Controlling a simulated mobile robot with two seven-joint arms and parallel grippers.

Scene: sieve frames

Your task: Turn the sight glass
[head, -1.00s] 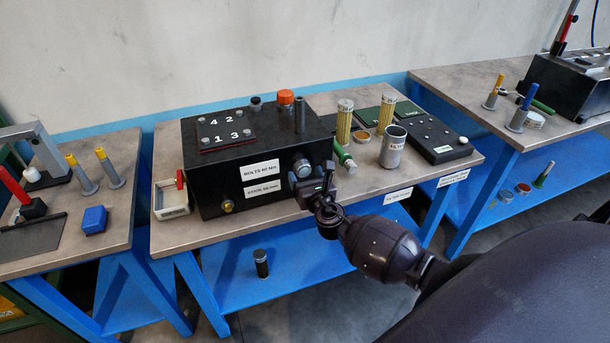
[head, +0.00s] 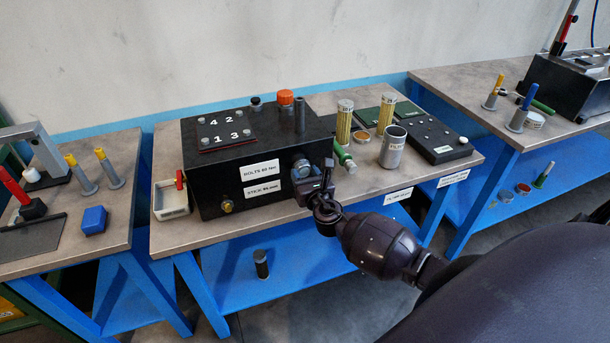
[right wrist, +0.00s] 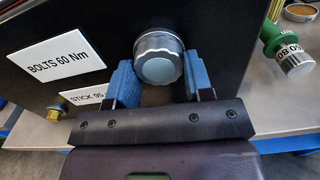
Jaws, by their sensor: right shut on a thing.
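The sight glass (right wrist: 158,58) is a round silver cap with a ribbed rim and a pale blue-grey face on the front of the black box. In the head view it (head: 301,168) is partly hidden behind my right gripper (head: 318,178). In the right wrist view the two blue fingers of my right gripper (right wrist: 158,82) stand on either side of the cap, shut on its lower sides. My left gripper is not in view.
The black box (head: 230,190) bears labels and a numbered plate (head: 226,129).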

